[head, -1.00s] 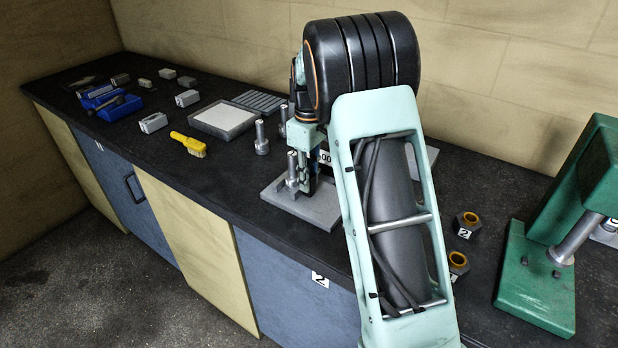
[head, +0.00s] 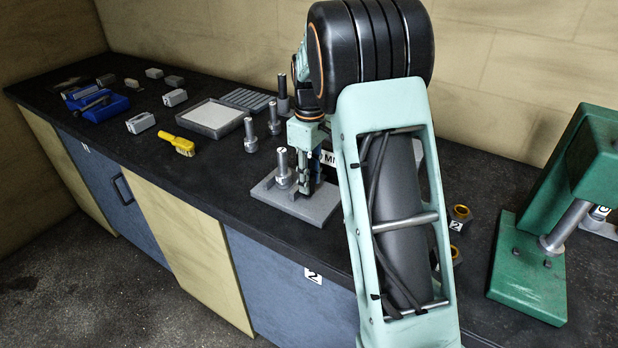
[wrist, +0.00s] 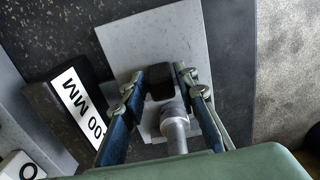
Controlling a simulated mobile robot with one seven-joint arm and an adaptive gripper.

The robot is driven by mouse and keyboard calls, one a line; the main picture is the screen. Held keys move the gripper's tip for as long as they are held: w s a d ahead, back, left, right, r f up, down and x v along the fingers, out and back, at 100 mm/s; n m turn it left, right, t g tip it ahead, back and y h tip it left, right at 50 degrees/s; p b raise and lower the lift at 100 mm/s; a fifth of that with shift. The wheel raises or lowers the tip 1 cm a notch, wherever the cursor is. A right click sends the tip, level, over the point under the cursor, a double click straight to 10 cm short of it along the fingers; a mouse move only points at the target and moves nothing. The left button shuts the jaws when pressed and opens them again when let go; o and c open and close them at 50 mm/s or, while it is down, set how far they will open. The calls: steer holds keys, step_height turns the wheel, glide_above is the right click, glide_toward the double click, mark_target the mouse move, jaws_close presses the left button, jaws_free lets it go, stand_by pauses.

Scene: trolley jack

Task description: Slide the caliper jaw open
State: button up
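A grey plate (head: 325,207) lies on the bench and also shows in the wrist view (wrist: 196,34). A metal post (head: 282,172) stands on it. My gripper (head: 309,184) is low over the plate, to the right of this post in the head view. In the wrist view, my gripper (wrist: 160,82) has its two blue fingers apart. A dark block (wrist: 159,80) and a grey metal cylinder (wrist: 176,130) lie between them in the picture; contact with the fingers is not clear. I cannot make out which part is the caliper jaw.
A dark block with a white "MM" label (wrist: 80,112) stands left of the fingers in the wrist view. Metal pegs (head: 249,137), a yellow brush (head: 174,143) and a grey tray (head: 211,117) are left. Nuts (head: 458,218) and a green press (head: 530,275) are right.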

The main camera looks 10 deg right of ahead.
steer(key=shift+r, duration=0.15)
step_height(320, 180, up, 12)
stand_by(0.3)
